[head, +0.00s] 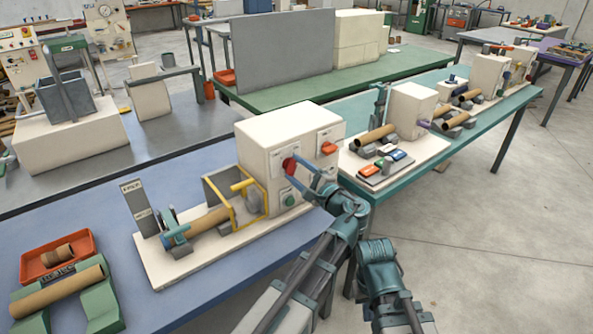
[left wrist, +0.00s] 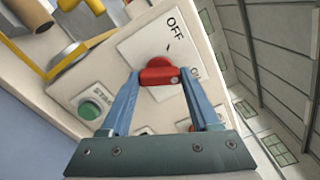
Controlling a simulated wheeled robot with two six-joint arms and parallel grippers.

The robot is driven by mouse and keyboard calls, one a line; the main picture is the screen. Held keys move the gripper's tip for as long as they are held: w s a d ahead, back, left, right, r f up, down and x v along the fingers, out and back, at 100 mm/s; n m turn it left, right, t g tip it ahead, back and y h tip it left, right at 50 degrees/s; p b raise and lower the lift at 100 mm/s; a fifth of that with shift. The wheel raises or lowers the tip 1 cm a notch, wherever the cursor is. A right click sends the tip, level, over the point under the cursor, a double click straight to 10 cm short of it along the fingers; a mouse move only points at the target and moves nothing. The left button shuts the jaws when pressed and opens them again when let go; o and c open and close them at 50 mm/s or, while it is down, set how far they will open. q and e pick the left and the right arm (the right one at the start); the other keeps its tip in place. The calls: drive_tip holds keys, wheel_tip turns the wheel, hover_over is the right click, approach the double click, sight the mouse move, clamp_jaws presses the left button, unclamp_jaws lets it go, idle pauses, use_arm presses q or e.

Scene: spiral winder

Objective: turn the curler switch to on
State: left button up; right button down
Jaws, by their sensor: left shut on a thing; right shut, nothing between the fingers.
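The curler is the cream machine box (head: 265,150) on a cream base on the blue table in the head view. Its red switch knob (left wrist: 157,72) sits on a pale plate (left wrist: 140,45) in the left wrist view. The plate reads "OFF" above the knob; a second label to its right is partly hidden. My left gripper (head: 291,164) is at the box's front. Its two blue fingers are shut on the red knob, one on each side. I cannot tell which label the knob points to. My right gripper is not clearly seen; only part of the arm shows.
A green button (left wrist: 90,108) is beside the switch plate. An orange-red control (head: 329,148) is on the box's right. A yellow guard frame (head: 252,207) and brown tube (head: 205,227) stand to the left. An orange tray (head: 30,268) lies at the left.

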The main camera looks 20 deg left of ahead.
use_arm(q)
drive_tip(key=shift+m, duration=1.2)
drive_tip(key=shift+f+m, duration=0.1)
drive_tip(key=shift+m, duration=0.2)
drive_tip(key=o, duration=1.4)
drive_tip(key=shift+c, duration=0.2)
drive_tip(key=shift+s, duration=0.1)
use_arm(e)
drive_tip(key=shift+d, duration=0.1)
